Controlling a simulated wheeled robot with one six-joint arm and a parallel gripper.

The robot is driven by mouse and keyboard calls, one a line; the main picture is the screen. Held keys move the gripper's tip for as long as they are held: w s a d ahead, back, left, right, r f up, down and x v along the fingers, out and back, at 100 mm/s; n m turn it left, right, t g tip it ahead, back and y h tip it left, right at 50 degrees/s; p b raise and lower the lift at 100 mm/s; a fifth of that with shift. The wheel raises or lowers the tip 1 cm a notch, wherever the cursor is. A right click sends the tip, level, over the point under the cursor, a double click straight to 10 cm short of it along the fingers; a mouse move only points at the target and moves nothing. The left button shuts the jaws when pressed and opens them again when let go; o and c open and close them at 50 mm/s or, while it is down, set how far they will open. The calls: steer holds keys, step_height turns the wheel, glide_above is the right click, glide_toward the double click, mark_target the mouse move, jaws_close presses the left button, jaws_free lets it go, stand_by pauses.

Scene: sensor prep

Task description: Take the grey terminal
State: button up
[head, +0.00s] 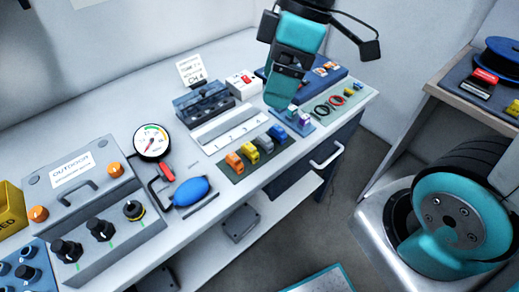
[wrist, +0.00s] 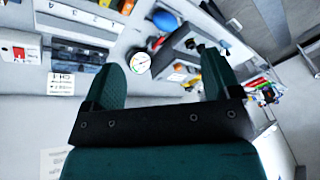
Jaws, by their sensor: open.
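The grey terminal (head: 266,143) sits on a dark mat (head: 236,174) on the workbench in the head view. It stands in a row between a yellow terminal (head: 250,153) and a blue terminal (head: 277,132); an orange terminal (head: 235,161) is at the row's left end. My gripper (head: 281,98) is above the bench, up and to the right of the row, apart from it. In the wrist view my gripper (wrist: 160,75) has its two fingers spread with nothing held between them. I cannot make out the grey terminal in the wrist view.
A strip numbered in sections (head: 228,122) lies behind the row. A dark slotted block (head: 203,103) and white switch box (head: 243,84) stand behind. A blue bulb (head: 191,191), pressure gauge (head: 152,142) and large tester (head: 92,210) are left. Ring tray (head: 352,98) is right.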

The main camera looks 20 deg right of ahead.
steer(key=w+d+f+n+b, duration=0.3)
steer(key=w+d+f+n, duration=0.55)
steer(key=w, duration=0.25)
glide_toward(265, 136)
steer(key=shift+g, duration=0.4)
steer(key=x, duration=0.5)
steer(key=shift+w, duration=0.2)
steer(key=x, duration=0.5)
steer(key=shift+w+a+f+p, duration=0.1)
steer(key=shift+a+f+p, duration=0.05)
steer(key=shift+f+p, duration=0.2)
steer(key=c, duration=1)
